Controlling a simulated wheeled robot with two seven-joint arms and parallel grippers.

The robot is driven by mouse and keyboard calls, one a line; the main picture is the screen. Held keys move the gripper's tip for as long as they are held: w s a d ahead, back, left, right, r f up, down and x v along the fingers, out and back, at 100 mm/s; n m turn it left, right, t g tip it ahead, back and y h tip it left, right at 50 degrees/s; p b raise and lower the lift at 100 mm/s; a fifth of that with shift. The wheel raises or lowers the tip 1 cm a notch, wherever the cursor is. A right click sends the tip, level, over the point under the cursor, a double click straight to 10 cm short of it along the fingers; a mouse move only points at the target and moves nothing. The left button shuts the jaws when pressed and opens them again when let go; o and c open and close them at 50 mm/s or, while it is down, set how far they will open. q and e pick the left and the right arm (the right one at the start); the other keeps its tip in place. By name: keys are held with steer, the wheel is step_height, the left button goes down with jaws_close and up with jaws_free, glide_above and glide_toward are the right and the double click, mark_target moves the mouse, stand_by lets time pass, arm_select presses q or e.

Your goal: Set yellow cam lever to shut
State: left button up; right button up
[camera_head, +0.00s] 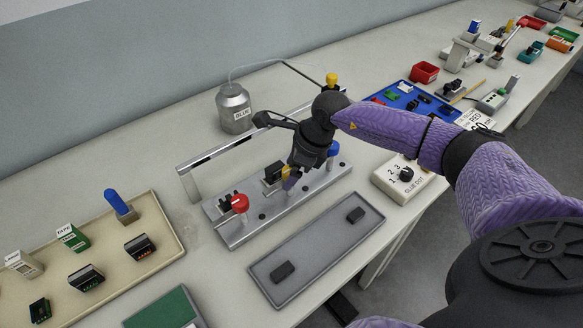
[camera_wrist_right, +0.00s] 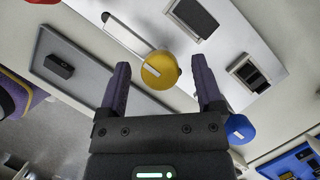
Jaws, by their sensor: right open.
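In the head view only a little yellow (camera_head: 286,172) shows behind the fingers. My right gripper (camera_wrist_right: 163,82) is open, with one finger on each side of the yellow knob; I cannot tell whether either touches it. In the head view the right gripper (camera_head: 291,178) points down over the middle of the metal fixture (camera_head: 262,217). My left gripper is out of view.
A red knob (camera_head: 240,203) and a blue knob (camera_head: 333,149) flank the yellow one on the fixture. A rail (camera_head: 222,149) stands behind. A grey tray (camera_head: 318,250) with two dark blocks lies in front. A glue jar (camera_head: 235,108) stands at the back.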

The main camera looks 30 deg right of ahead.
steer(key=shift+c, duration=0.2)
jaws_close()
steer(key=shift+r, duration=0.1)
